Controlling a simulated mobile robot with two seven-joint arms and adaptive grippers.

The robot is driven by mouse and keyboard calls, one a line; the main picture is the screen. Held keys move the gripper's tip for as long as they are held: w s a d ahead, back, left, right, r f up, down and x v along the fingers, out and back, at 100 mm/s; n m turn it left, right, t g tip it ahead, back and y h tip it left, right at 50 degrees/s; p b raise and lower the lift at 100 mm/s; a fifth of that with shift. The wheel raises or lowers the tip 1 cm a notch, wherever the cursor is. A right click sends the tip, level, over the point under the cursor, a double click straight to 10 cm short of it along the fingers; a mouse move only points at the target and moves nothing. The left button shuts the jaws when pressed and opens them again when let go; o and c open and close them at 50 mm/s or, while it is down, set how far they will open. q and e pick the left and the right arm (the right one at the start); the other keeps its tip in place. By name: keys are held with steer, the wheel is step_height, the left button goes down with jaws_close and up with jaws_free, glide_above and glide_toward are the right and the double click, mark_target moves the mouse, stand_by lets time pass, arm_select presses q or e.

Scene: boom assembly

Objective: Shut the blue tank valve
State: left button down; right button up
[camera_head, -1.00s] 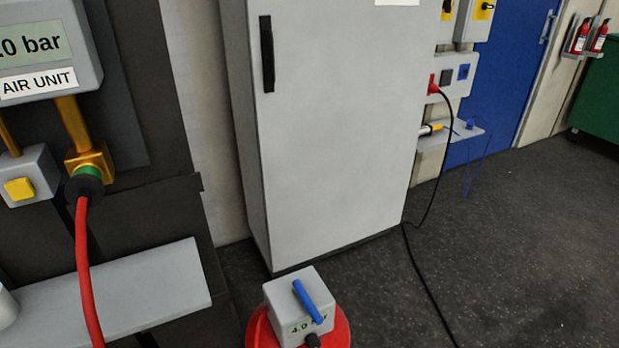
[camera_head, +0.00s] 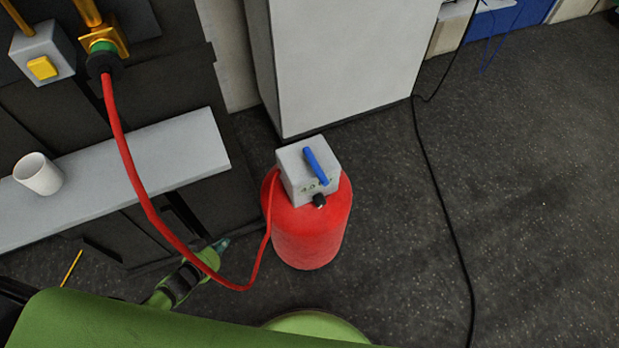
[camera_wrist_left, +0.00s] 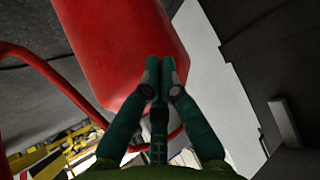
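The red tank (camera_head: 312,238) stands upright on the dark floor, with a light grey box (camera_head: 292,178) on top. The blue valve lever (camera_head: 316,166) lies slantwise across the box's top. My left gripper (camera_head: 222,245) is low, left of the tank and near the red hose. In the left wrist view its two teal fingertips (camera_wrist_left: 160,68) are together with nothing seen between them. The red tank (camera_wrist_left: 112,45) fills the space behind them there; whether they touch it I cannot tell. The lever is not seen in that view. My right gripper is not in view.
The red hose (camera_head: 136,183) runs from the brass fitting (camera_head: 103,42), loops near my left gripper and rises to the tank's box. A grey shelf (camera_head: 130,165) with a white cup (camera_head: 38,174) is at left. A grey cabinet (camera_head: 345,65) stands behind. Floor right of the tank is clear except a black cable (camera_head: 440,200).

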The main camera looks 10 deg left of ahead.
arm_select(q)
steer(key=w+d+r+m+t+h, duration=0.25)
steer(key=w+r, duration=0.35)
steer(key=r, duration=0.3)
steer(key=m+g+h, duration=0.4)
steer(key=m+h, duration=0.1)
steer(key=h, duration=0.4)
glide_toward(316, 168)
steer(key=s+a, duration=0.4)
steer(key=s, duration=0.3)
steer(key=x, duration=1.3)
steer(key=shift+w+d+r+p, duration=0.3)
steer(key=shift+r+p, duration=0.05)
steer(key=shift+p, duration=0.1)
